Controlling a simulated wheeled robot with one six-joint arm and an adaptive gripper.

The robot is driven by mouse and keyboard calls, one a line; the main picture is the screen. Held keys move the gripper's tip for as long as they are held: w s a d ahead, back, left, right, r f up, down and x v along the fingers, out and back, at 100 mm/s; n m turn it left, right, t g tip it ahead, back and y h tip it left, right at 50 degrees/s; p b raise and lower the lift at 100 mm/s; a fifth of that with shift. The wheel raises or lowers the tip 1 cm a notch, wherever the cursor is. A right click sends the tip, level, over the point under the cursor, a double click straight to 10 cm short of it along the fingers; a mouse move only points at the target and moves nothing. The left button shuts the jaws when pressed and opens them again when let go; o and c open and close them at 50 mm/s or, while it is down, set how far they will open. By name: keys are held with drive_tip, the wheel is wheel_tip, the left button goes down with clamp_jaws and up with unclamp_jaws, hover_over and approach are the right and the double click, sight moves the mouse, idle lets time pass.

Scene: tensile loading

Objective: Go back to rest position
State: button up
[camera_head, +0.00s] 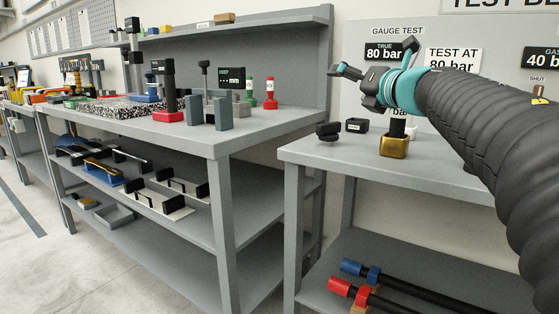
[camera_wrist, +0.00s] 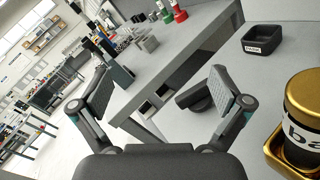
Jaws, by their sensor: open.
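My gripper (camera_head: 374,60) is in the head view, at the end of my dark arm that reaches in from the right. It hangs in the air above the right grey table (camera_head: 300,150), in front of the wall signs. Its two fingers are spread apart. In the wrist view my gripper (camera_wrist: 163,82) also shows both fingers wide apart with nothing held between them; the background shows through the gap.
On the right table stand a brass-coloured holder (camera_head: 394,147), a small labelled black tray (camera_head: 356,125) and a black knobbed piece (camera_head: 328,131). The left bench (camera_head: 190,133) carries several tools and fixtures. Red-capped (camera_head: 341,286) and blue-capped (camera_head: 352,267) bars lie on the lower shelf.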

drive_tip(key=s+d+f+m+g+h+p, duration=0.1)
drive_tip(key=s+d+f+m+h, duration=0.4)
drive_tip(key=m, duration=0.7)
drive_tip(key=s+d+f+m+g+h+p, duration=0.1)
drive_tip(key=s+d+f+m+h, duration=0.1)
drive_tip(key=s+f+m+h, duration=0.75)
drive_tip(key=s+a+f+m+g+y, duration=0.4)
drive_tip(key=s+f+m, duration=0.2)
drive_tip(key=s+f, duration=0.3)
drive_tip(key=s+a+f+m+g+y, duration=0.4)
drive_tip(key=s+f, duration=0.5)
drive_tip(key=f, duration=0.3)
drive_tip(key=a+m+g, duration=0.1)
drive_tip(key=m, duration=0.1)
drive_tip(key=shift+s+f+m, duration=0.15)
drive_tip(key=shift+f+m, duration=0.05)
drive_tip(key=shift+m, duration=0.15)
